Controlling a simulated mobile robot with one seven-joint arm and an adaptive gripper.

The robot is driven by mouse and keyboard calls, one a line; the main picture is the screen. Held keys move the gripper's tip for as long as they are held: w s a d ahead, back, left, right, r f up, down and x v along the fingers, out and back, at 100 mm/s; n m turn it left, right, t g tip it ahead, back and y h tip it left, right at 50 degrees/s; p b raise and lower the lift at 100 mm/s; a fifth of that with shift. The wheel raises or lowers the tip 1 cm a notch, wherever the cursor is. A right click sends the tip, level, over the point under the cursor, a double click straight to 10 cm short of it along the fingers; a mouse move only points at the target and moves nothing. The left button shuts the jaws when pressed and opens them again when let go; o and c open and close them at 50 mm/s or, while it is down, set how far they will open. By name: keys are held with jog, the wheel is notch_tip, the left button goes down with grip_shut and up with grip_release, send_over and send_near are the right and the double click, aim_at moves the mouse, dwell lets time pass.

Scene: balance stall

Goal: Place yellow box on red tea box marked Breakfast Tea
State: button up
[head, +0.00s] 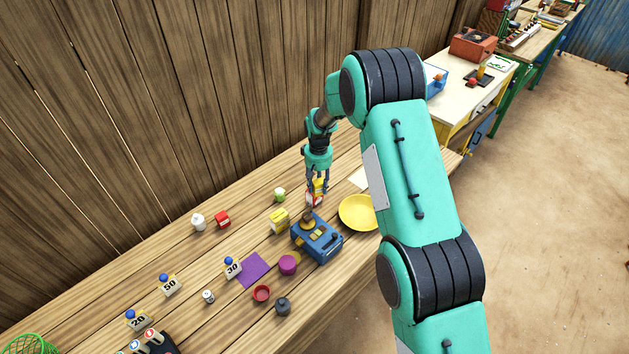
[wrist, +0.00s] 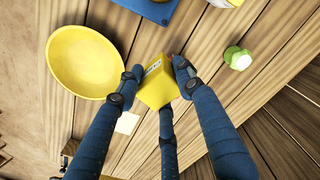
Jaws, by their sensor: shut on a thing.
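My gripper (head: 317,186) is shut on a yellow box (wrist: 158,80), which sits between the fingers in the wrist view with a white printed label on one side. In the head view a small red and white patch (head: 313,199) shows just below the yellow at the fingertips; I cannot tell whether it is part of the held box or another thing under it. A small red box (head: 222,218) with a white mark stands at the back of the table, left of my gripper. Its print is too small to read.
A yellow plate (head: 357,212) lies right of my gripper and a blue scale (head: 318,240) in front. A purple mat (head: 252,269) lies further forward.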

aim_at(315, 180)
jog(key=shift+w+a+f, duration=0.1)
jog(key=shift+w+a, duration=0.15)
jog(key=shift+w, duration=0.75)
jog(key=shift+w+a+f, duration=0.1)
jog(key=shift+w+a, duration=0.1)
jog(key=shift+w, duration=0.85)
jog(key=shift+w+a+f, duration=0.1)
jog(key=shift+w+a, duration=0.15)
jog(key=shift+w, duration=0.75)
jog(key=shift+f+p, duration=0.4)
jog(key=shift+f, duration=1.3)
jog(key=shift+f, duration=0.2)
jog(key=o, duration=1.2)
jog(key=shift+r, duration=0.15)
notch_tip(315, 180, up, 12)
jog(key=shift+b, duration=0.4)
